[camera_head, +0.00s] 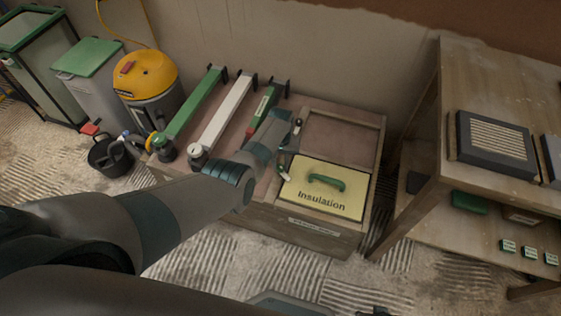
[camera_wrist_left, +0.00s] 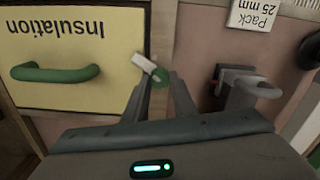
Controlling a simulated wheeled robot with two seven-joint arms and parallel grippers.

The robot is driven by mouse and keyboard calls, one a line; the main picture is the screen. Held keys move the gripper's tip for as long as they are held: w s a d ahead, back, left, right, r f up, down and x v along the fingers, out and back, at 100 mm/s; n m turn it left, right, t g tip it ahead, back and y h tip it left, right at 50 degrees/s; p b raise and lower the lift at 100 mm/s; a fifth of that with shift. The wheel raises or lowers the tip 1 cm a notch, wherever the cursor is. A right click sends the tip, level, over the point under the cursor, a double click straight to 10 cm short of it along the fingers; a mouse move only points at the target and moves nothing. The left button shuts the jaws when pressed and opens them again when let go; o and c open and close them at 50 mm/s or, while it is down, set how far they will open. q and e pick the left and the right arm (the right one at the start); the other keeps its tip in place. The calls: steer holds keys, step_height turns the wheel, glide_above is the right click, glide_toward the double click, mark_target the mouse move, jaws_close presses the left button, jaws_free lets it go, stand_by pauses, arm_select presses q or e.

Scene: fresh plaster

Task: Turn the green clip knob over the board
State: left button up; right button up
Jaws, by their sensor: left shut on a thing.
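The yellow board (camera_head: 318,198) marked "Insulation", with a green handle (camera_head: 325,181), lies in the near part of a wooden frame. It also shows upside down in the left wrist view (camera_wrist_left: 75,108). The green clip knob (camera_wrist_left: 160,78) is on the wooden strip beside the board. Its pale tab (camera_wrist_left: 143,63) points up and left in that view and appears to reach the board's edge. My left gripper (camera_wrist_left: 161,84) is shut on the knob, one finger on each side. In the head view my left gripper (camera_head: 287,166) is at the board's upper left corner. My right gripper does not show.
Left of the board are a white bar (camera_head: 226,112) and a green bar (camera_head: 195,103). A grey bracket (camera_wrist_left: 245,82) stands close right of my fingers in the wrist view. A wooden shelf unit (camera_head: 415,165) stands right. A yellow-topped vacuum (camera_head: 148,75) and black bucket (camera_head: 108,157) stand left.

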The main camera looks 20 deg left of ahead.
arm_select(q)
steer(key=n, duration=0.3)
steer(key=shift+n+p, duration=0.35)
steer(key=shift+n, duration=0.05)
steer(key=shift+a+n, duration=0.1)
steer(key=shift+n, duration=1.3)
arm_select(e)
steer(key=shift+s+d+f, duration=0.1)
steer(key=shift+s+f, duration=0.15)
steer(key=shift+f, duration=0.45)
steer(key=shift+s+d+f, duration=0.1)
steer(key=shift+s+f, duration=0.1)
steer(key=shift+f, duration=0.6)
arm_select(q)
steer(key=o, duration=1)
steer(key=shift+o, duration=0.2)
steer(key=shift+r+p, duration=0.2)
steer(key=shift+p, duration=0.1)
